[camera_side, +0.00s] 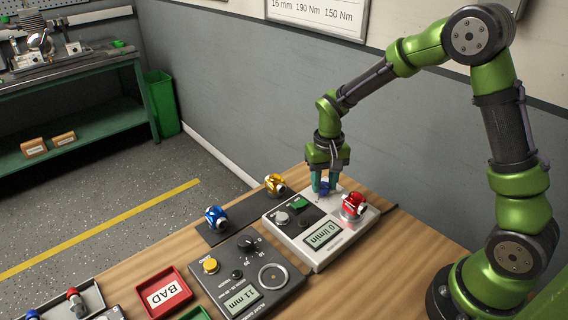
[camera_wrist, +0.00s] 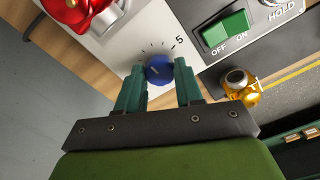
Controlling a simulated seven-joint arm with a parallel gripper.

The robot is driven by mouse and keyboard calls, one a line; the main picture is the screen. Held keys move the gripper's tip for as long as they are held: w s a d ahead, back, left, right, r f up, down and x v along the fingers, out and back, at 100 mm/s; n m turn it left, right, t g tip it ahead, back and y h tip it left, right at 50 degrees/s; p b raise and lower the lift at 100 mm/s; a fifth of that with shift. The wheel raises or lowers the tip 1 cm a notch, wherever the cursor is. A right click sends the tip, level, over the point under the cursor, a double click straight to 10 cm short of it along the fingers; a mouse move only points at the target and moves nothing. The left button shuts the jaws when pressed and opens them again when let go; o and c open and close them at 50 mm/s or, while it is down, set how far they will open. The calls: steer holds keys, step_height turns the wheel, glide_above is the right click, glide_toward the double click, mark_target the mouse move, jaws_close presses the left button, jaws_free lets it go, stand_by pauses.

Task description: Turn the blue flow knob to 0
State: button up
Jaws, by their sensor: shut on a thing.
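The blue flow knob (camera_wrist: 159,69) sits on the light panel of the white tester box (camera_side: 321,260). In the wrist view it lies between the tips of my gripper's (camera_wrist: 160,80) two green fingers, which are shut on it. A dial scale with a "5" is printed beside the knob; where its pointer stands is too small to tell. In the side view my gripper (camera_side: 325,188) reaches down onto the blue knob (camera_side: 324,187), which the fingers partly cover. The box's display (camera_side: 322,234) seems to read "0 l/min".
A red valve (camera_side: 354,204) is mounted close to the knob. A green OFF/ON switch (camera_wrist: 225,34) lies on its other side. Yellow (camera_side: 275,183) and blue (camera_side: 215,217) valves stand on a dark mat. A dark tester (camera_side: 283,300) and red BAD tray (camera_side: 181,272) are in front.

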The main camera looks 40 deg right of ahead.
mark_target(324, 185)
steer(key=n, duration=1.1)
steer(key=shift+n, duration=1.6)
steer(key=o, duration=1)
steer(key=shift+o, duration=0.2)
step_height(324, 185, up, 17)
